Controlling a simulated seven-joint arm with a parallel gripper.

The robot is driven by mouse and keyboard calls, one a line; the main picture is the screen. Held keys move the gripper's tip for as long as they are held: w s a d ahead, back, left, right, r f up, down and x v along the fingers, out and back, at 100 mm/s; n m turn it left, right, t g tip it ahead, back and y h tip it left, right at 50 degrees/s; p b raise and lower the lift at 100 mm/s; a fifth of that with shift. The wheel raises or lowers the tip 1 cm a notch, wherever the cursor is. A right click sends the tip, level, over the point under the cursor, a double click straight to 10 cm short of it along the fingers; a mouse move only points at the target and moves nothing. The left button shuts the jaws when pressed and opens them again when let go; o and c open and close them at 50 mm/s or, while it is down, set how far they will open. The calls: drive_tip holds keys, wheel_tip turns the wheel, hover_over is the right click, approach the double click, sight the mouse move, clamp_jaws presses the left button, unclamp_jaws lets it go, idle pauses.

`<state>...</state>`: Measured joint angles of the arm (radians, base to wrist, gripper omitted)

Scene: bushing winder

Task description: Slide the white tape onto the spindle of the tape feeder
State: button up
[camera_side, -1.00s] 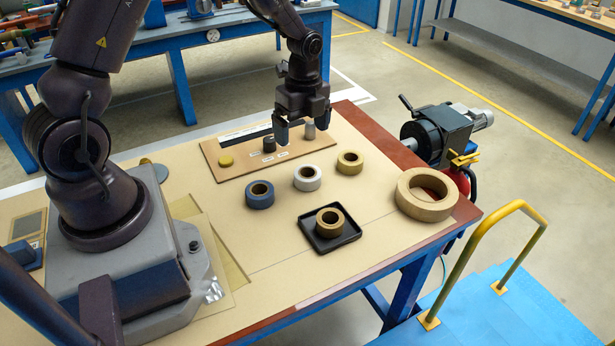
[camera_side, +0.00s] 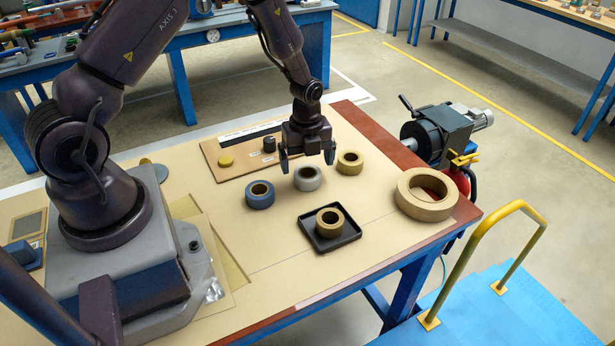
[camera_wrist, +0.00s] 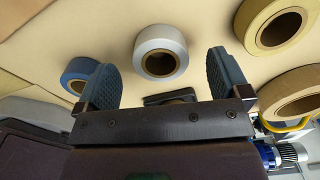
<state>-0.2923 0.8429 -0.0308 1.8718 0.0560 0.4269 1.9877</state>
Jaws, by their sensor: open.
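The white tape (camera_side: 308,187), a short ring with an open bore, lies flat on the table in the middle of the group of rolls. My gripper (camera_side: 307,160) is open and empty above and slightly behind it, fingers pointing down. In the wrist view the white tape (camera_wrist: 160,40) lies beyond my gripper (camera_wrist: 163,72), roughly centred between the two spread fingers and apart from them. I cannot tell for sure which part is the tape feeder's spindle.
A blue roll (camera_side: 259,201) and a tan roll (camera_side: 350,169) flank the white tape. A black tray (camera_side: 318,247) holds another tan roll (camera_side: 330,231). A large tan ring (camera_side: 426,208) lies near the right edge. A dark machine (camera_side: 438,133) stands beyond the edge. A board (camera_side: 237,172) lies behind.

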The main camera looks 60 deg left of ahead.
sight(307, 171)
wheel_tip(307, 171, down, 4)
drive_tip(key=shift+s+d+r, duration=0.1)
drive_tip(key=shift+r, duration=0.1)
drive_tip(key=c, duration=1)
drive_tip(key=shift+r, duration=0.15)
